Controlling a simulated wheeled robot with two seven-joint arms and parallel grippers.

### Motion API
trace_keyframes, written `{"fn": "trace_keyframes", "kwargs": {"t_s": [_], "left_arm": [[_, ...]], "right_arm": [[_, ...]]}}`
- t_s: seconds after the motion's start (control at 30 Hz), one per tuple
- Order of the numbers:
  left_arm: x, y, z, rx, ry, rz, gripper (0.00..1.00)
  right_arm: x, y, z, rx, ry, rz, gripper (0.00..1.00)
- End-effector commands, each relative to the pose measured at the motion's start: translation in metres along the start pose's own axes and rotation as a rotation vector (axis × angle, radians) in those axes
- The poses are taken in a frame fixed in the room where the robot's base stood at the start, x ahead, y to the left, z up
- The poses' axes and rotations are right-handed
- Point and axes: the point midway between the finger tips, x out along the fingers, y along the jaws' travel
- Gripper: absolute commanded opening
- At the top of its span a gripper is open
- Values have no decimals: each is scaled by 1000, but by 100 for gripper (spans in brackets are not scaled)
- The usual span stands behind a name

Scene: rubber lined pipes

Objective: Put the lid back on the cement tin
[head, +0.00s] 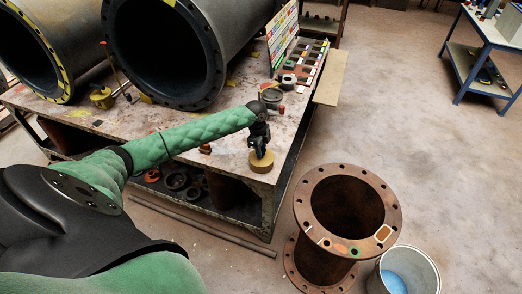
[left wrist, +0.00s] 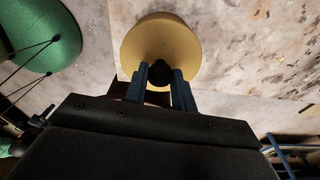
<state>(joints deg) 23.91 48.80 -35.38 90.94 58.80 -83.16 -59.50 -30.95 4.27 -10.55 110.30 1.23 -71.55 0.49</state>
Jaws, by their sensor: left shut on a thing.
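My left gripper (head: 261,147) reaches over the front right corner of the workbench. It is shut on the black knob (left wrist: 160,73) of a round yellow lid. The lid (head: 261,162) is below the fingers, and in the left wrist view the lid (left wrist: 160,40) shows as a broad yellow disc. I cannot tell whether it touches the bench. A small yellow tin (head: 101,98) stands far to the left on the bench, in front of the pipes. A grey round container (head: 271,97) stands behind my gripper. I cannot tell for sure which is the cement tin. My right gripper is not in view.
Large rubber-lined pipes (head: 165,50) lie across the bench (head: 225,125). A board with coloured samples (head: 283,35) stands at the back right. A rusty flanged pipe (head: 346,205) and a bucket (head: 405,270) stand on the floor at right.

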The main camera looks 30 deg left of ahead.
Motion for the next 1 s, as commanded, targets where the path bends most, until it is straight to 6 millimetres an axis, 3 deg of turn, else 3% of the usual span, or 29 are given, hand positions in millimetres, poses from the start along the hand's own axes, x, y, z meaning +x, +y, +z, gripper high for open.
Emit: {"fn": "trace_keyframes", "kwargs": {"t_s": [1.0], "left_arm": [[-1, 0, 0, 0, 0, 0, 4]], "right_arm": [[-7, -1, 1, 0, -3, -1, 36]]}}
